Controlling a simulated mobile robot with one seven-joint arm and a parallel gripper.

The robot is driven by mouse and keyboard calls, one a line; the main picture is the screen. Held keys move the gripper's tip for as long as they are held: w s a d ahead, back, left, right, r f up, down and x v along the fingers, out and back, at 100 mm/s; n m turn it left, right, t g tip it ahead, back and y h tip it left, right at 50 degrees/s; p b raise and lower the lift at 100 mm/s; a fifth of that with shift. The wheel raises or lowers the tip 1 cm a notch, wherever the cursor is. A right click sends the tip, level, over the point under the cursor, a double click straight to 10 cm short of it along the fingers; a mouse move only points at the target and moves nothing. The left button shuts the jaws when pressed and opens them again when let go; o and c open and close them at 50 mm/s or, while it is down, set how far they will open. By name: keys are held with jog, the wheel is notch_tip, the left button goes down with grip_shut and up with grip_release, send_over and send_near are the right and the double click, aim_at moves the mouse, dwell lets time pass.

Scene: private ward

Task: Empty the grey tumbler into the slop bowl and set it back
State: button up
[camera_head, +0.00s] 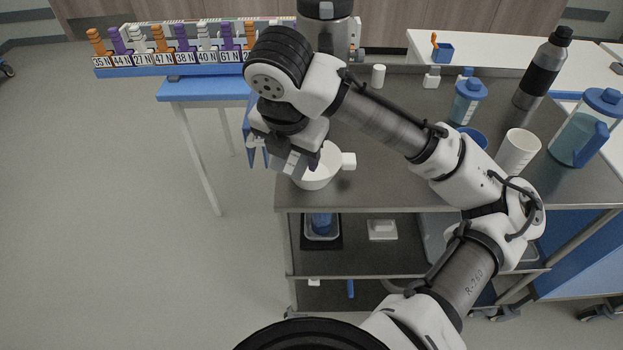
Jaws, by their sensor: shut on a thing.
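My gripper (279,157) is at the left front corner of the steel trolley top, beside and partly over a white bowl with a square side handle (318,178). The bowl, which I take as the slop bowl, stands upright near the trolley's front edge; its inside is partly hidden by my gripper. My gripper is shut on a small light-grey thing, apparently the grey tumbler (299,162), tilted against or above the bowl's left rim. Most of it is hidden by my wrist, and its contents cannot be seen.
The trolley top (390,150) holds a white cup (517,151), a blue-lidded jug (588,130), a blue-lidded bottle (467,101), a black-and-steel flask (543,70) and a small white cup (378,76). A rack of numbered pegs (175,70) stands behind left. Open floor lies left.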

jog(key=shift+r+g+y+p, duration=0.15)
jog(key=shift+g+y+p, duration=0.25)
jog(key=shift+g+p, duration=0.25)
jog(key=shift+f, duration=0.2)
jog(key=shift+w+r+g+y+p, duration=0.1)
jog(key=shift+g+y+p, duration=0.2)
jog(key=shift+g+p, duration=0.65)
jog(key=shift+p, duration=0.25)
jog(key=shift+d+f+y, duration=0.1)
jog(key=shift+f+y, duration=0.2)
jog(key=shift+f, duration=0.05)
jog(key=shift+w+r+g+y+p, duration=0.2)
jog(key=shift+g+y+p, duration=0.1)
jog(key=shift+g+p, duration=0.3)
jog(key=shift+d+f+g+p, duration=0.1)
jog(key=shift+g+p, duration=0.2)
jog(key=shift+p, duration=0.15)
jog(key=shift+f+y, duration=0.25)
jog(key=shift+y, duration=0.05)
